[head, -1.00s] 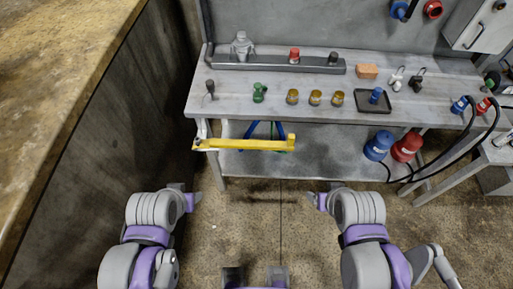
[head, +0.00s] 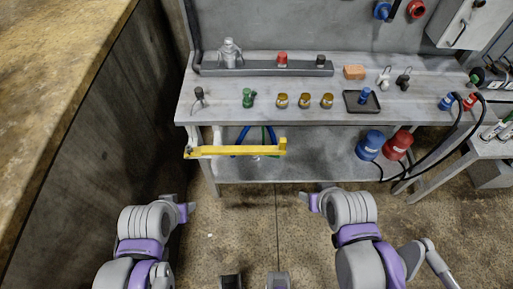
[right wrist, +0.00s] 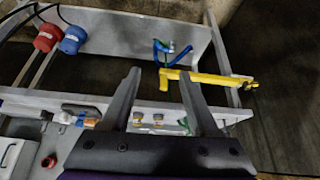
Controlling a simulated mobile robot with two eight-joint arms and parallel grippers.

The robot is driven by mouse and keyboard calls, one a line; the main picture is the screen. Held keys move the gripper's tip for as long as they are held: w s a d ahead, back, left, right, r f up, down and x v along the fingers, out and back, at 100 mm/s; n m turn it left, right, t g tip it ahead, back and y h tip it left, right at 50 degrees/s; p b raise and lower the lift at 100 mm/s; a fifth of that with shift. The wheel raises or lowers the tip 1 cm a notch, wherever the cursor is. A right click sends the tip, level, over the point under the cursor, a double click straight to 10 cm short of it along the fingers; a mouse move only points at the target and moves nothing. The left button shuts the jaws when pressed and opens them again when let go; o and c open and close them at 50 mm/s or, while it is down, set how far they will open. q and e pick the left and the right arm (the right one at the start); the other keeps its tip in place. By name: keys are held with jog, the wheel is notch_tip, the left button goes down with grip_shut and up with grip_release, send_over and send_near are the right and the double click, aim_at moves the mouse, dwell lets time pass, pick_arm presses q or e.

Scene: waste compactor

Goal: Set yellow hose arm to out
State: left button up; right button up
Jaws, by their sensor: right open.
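The yellow hose arm (head: 235,151) is a long bar under the bench's front edge, running roughly parallel to it, with a raised stub at its right end. Blue and green hose loops show behind it. In the right wrist view the yellow hose arm (right wrist: 225,79) lies beyond the fingertips. My right gripper (head: 308,200) is to the right of the bar, nearer to me and apart from it. The right wrist view shows its two fingers (right wrist: 163,75) spread and empty. My left gripper (head: 188,211) is nearer to me than the bar's left end; its jaw opening is unclear.
The grey workbench (head: 420,112) holds small jars, a green fitting, a brick and a black tray (head: 362,111). Blue (head: 370,145) and red (head: 398,145) canisters stand on the lower shelf. A dark wall with a worn top (head: 60,60) borders the left.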

jog(key=w+a+f+n+t+y+b, duration=0.1)
jog(key=w+a+f+t+b, duration=0.3)
jog(key=w, duration=0.3)
jog(key=w+a+f+n+t+y+b, duration=0.1)
jog(key=w+a+f+t+y+b, duration=0.2)
jog(key=w+b, duration=0.45)
jog(key=w+d+f+m+t+h+b, duration=0.3)
jog(key=w+f+t+h+b, duration=0.25)
jog(key=f, duration=0.35)
pick_arm(q)
notch_tip(320, 180, down, 21)
jog(key=s, duration=0.2)
jog(key=shift+g+b, duration=0.35)
jog(key=shift+g, duration=0.05)
pick_arm(e)
jog(key=w, duration=1.1)
jog(key=shift+d+r, duration=0.3)
jog(key=shift+c, duration=0.3)
grip_shut()
